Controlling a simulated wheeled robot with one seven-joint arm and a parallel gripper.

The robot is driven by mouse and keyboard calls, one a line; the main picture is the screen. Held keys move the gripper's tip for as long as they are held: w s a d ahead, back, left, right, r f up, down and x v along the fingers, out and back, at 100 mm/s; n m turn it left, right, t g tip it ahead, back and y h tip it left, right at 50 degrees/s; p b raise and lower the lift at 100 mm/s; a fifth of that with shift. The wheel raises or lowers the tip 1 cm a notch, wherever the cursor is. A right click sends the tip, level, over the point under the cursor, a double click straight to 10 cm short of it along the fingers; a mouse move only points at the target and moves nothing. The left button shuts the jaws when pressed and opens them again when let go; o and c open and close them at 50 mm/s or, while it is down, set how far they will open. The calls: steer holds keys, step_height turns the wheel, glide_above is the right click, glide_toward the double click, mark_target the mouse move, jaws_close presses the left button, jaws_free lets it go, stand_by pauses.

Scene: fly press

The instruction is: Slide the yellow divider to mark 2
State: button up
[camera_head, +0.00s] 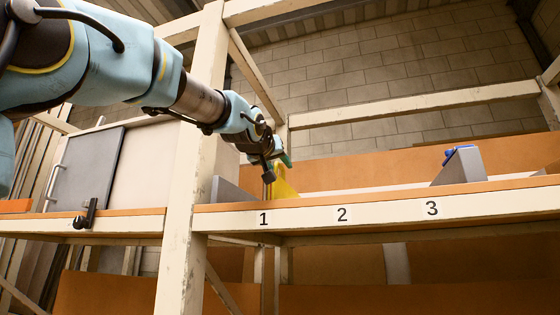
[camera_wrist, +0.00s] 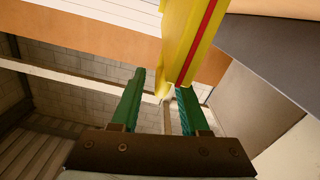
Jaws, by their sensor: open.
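The yellow divider (camera_head: 284,184) stands on the shelf just right of mark 1 (camera_head: 263,219), partly hidden by my arm's end. Mark 2 (camera_head: 342,215) is to its right on the shelf's front edge. In the wrist view the yellow divider (camera_wrist: 178,45) has a red stripe, and its near edge lies between or just beyond my fingertips. My gripper (camera_wrist: 162,86) has green fingers, open and apart. In the head view my gripper (camera_head: 277,168) is at the divider's upper part. I cannot tell whether a finger touches it.
A grey plate (camera_head: 228,190) stands close left of the divider. A grey bookend-like plate (camera_head: 460,168) with a blue item (camera_head: 458,152) stands above mark 3 (camera_head: 432,208). The shelf between the divider and it looks clear. A cream upright post (camera_head: 182,200) stands left of mark 1.

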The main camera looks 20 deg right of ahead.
steer(key=shift+w+d, duration=0.35)
steer(key=shift+w, duration=0.1)
jaws_close()
stand_by(1.2)
